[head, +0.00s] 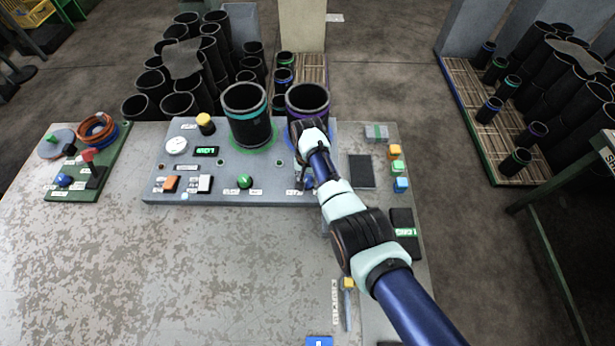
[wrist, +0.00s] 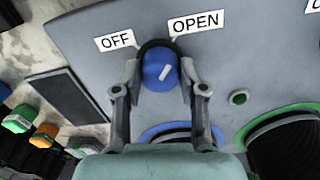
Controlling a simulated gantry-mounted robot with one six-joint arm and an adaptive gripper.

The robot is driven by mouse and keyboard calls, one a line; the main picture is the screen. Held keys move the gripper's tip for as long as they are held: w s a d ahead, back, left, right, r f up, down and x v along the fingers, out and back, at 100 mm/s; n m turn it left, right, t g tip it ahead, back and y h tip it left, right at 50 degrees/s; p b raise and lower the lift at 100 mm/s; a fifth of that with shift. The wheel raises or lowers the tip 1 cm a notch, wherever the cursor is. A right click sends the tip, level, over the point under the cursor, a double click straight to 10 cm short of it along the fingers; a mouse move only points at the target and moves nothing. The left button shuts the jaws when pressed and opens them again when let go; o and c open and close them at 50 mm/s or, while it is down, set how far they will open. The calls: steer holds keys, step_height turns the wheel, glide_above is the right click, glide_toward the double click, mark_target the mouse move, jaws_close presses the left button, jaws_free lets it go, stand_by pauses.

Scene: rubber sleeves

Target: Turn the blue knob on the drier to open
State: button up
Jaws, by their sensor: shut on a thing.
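The blue knob (wrist: 158,76) sits on the grey drier panel (wrist: 85,30), with the OFF label (wrist: 115,39) at its upper left and the OPEN label (wrist: 196,23) at its upper right. Its white pointer line leans up and right, toward OPEN. My gripper (wrist: 160,68) has one finger on each side of the knob and is shut on it. In the head view my gripper (head: 302,181) reaches down to the right part of the drier panel (head: 225,181), and my arm covers most of the knob.
Two black sleeves stand on the panel, one with a teal band (head: 247,117) and one with a purple band (head: 308,101) close to my wrist. A green knob (head: 245,181) and several switches are to the left. Coloured blocks (head: 396,168) lie right. The table's front left is clear.

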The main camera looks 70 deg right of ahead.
mark_target(308, 179)
steer(key=shift+m, duration=0.4)
steer(key=o, duration=1.2)
steer(key=shift+c, duration=0.2)
step_height(308, 179, up, 12)
